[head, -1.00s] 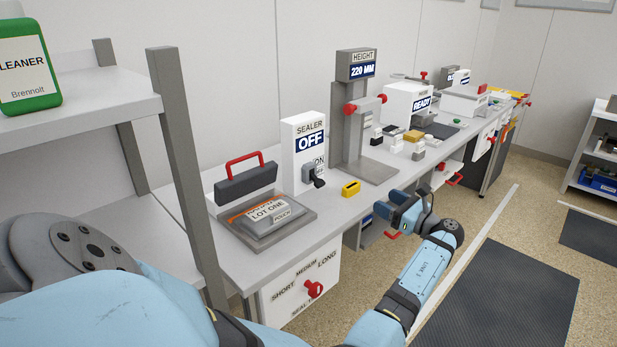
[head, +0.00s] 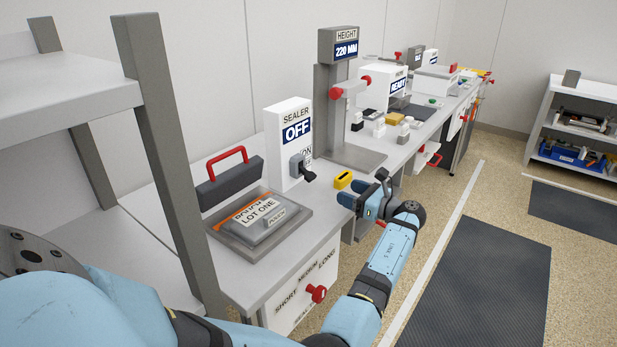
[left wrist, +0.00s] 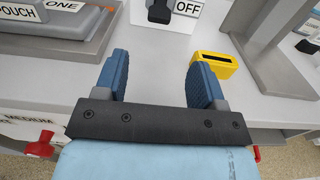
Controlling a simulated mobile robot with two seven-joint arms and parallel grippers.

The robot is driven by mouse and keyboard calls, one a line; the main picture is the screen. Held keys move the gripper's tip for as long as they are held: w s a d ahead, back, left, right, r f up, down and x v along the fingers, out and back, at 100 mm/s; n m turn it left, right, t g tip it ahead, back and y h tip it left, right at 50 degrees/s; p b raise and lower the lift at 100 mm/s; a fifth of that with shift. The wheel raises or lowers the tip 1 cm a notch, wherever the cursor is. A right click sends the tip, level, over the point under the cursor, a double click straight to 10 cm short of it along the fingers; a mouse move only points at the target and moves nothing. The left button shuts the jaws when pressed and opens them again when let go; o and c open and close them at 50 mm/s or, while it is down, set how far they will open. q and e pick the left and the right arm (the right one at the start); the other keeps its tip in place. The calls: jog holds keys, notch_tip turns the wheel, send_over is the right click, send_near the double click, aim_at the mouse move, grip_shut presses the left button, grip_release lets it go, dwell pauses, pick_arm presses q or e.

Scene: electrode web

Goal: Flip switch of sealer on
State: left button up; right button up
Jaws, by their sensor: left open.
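The sealer (head: 286,150) is a white upright box at the back of the bench, and its display reads OFF. Its switch (head: 299,169) is a grey block with a dark lever on the lower right of the front, beside an ON label. In the left wrist view the dark lever (left wrist: 159,12) shows at the top edge, ahead of the fingers. My left gripper (head: 368,192) is open and empty at the bench's front edge, in front and to the right of the switch, apart from it. It also shows in the left wrist view (left wrist: 158,75). My right gripper is not seen.
A yellow block (head: 343,180) with a slot lies close to the gripper's right finger in the wrist view. A pouch press (head: 257,225) with a red handle sits left of the sealer. A height stand (head: 331,110) rises behind. A shelf post (head: 165,160) stands at left.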

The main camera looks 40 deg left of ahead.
aim_at(313, 177)
pick_arm(q)
jog(key=a, duration=0.4)
jog(key=s+a, duration=0.1)
jog(key=a, duration=0.8)
jog(key=shift+s+b, duration=0.25)
jog(key=shift+b, duration=0.1)
jog(key=c, duration=0.9)
